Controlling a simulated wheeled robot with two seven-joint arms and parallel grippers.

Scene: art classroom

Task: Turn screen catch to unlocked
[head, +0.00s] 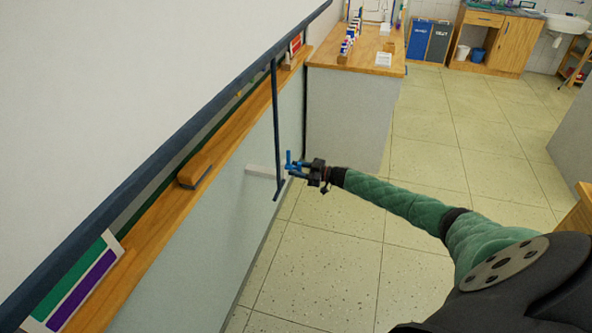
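The white screen (120,95) fills the upper left, with a dark blue bar (190,130) along its lower edge. A dark vertical pull rod (276,125) hangs from this bar. A pale bracket (262,172) sticks out from the wall behind the rod's lower end. A small upright blue piece (289,158), apparently the catch lever, stands near the bracket's outer end. My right gripper (297,170) reaches in from the right, its fingertips at the blue piece. Blue also shows along the fingers, so contact and finger gap are unclear. My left gripper is out of view.
A wooden ledge (150,240) runs along the wall, carrying an eraser-like block (197,163). A wood-topped counter (345,112) with bottles stands beyond the rod. Blue and grey bins (428,40) stand farther back. The tiled floor (440,150) is open in the middle.

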